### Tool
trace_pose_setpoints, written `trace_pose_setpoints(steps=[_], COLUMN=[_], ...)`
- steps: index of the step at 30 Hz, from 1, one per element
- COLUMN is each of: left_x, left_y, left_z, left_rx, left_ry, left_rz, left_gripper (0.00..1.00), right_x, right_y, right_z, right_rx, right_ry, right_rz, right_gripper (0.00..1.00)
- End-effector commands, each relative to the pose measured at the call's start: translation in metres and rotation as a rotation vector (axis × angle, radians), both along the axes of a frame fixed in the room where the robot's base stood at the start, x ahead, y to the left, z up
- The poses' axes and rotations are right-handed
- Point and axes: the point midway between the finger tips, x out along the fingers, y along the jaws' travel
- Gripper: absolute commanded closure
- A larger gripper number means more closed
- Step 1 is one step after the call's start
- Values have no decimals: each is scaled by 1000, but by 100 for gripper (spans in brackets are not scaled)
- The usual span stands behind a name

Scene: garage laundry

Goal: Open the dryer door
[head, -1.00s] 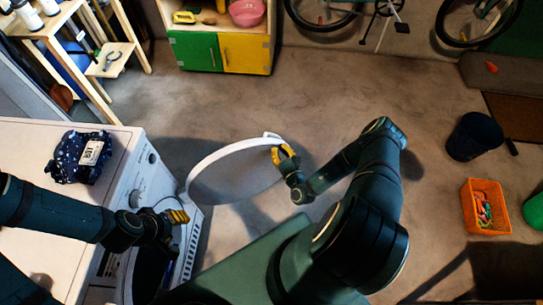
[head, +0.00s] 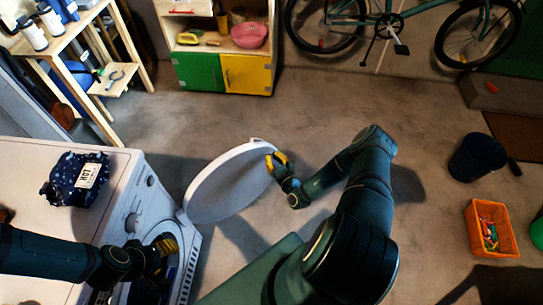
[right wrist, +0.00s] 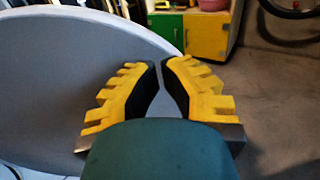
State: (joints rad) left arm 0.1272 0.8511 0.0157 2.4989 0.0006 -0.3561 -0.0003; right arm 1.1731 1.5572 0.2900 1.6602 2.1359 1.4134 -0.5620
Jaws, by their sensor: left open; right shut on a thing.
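The white dryer (head: 125,175) stands at the left in the head view. Its round door (head: 225,185) is swung wide out from the front, showing a round opening with dark contents. My right gripper (head: 276,162) is shut on the door's free edge, away from the hinge. In the right wrist view its yellow-padded fingers (right wrist: 161,85) are close together, with the grey door face (right wrist: 60,90) behind and to the left; the exact contact is hidden. My left gripper (head: 166,245) is open at the dryer opening, and its fingertips are partly hard to make out.
A dark blue polka-dot item with a white label (head: 75,180) lies on the dryer top. A wooden shelf (head: 75,65) and a green-and-yellow cabinet (head: 222,72) stand behind. A dark bin (head: 477,158) and an orange crate (head: 490,230) are on the right. Floor beyond the door is clear.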

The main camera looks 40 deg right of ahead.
Motion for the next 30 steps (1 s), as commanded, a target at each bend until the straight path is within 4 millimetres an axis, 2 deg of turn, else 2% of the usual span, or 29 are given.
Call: trace_pose_setpoints(steps=[9,15,21,30], left_x=[0,0,0,0], left_y=[0,0,0,0], left_z=[0,0,0,0], left_rx=[0,0,0,0], left_ry=[0,0,0,0], left_rz=[0,0,0,0], left_gripper=[51,51,51,51], right_x=[-62,-94,-107,-106], right_y=[8,13,16,20], right_z=[0,0,0,2], right_rx=[1,0,0,3], right_ry=[3,1,0,-2], right_rz=[-4,-3,-2,22], right_gripper=[100,100,100,100])
